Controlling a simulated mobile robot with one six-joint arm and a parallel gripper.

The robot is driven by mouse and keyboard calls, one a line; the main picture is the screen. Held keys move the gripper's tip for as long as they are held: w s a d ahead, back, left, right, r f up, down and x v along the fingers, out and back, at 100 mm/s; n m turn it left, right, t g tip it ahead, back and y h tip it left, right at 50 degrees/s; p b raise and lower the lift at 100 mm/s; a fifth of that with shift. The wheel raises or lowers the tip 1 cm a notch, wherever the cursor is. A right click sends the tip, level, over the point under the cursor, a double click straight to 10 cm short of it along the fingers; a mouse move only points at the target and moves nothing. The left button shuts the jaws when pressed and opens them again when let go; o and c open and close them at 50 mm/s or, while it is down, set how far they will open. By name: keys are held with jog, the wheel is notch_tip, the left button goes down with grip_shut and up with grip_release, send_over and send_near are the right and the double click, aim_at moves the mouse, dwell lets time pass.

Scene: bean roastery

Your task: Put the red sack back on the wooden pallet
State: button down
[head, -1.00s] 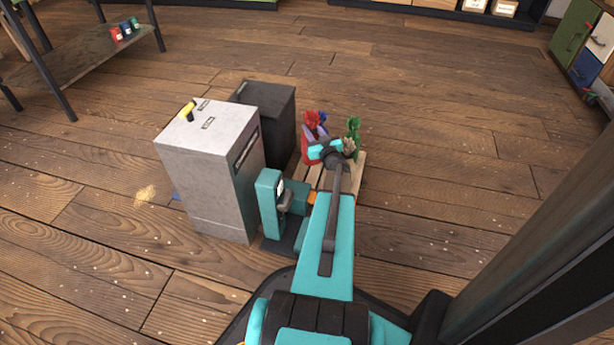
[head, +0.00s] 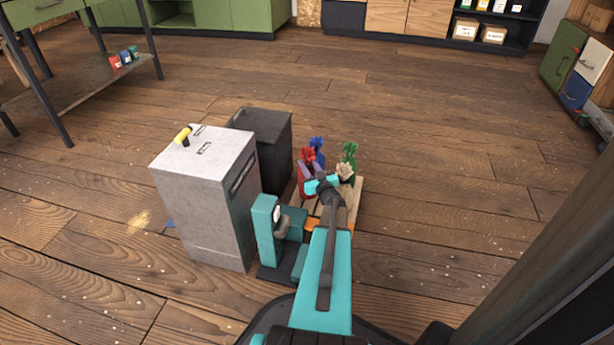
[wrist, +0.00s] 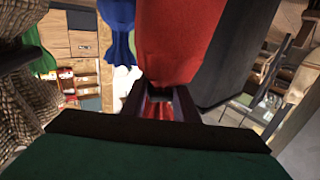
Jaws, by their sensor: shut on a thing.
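The red sack (head: 304,176) is upright at the left side of the wooden pallet (head: 356,205). My gripper (head: 314,185) is shut on it; in the wrist view my jaws (wrist: 160,104) have red cloth between them, and the red sack (wrist: 178,40) fills the upper middle. My arm and gripper hide the sack's lower part, so I cannot tell whether its base touches the pallet. A blue sack (head: 318,150) is just behind it. A green sack (head: 350,160) and a beige sack (head: 346,171) stand on the pallet's right side.
A grey cabinet (head: 210,200) and a dark bin (head: 268,140) stand close to the pallet's left. A teal machine (head: 268,235) stands in front of them. Open wooden floor (head: 450,170) lies right of the pallet.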

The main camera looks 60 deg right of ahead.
jog(key=shift+r, duration=0.2)
jog(key=shift+f+b, duration=1.05)
jog(key=shift+f, duration=1.55)
jog(key=c, duration=1.4)
grip_release()
jog(key=shift+f, duration=0.1)
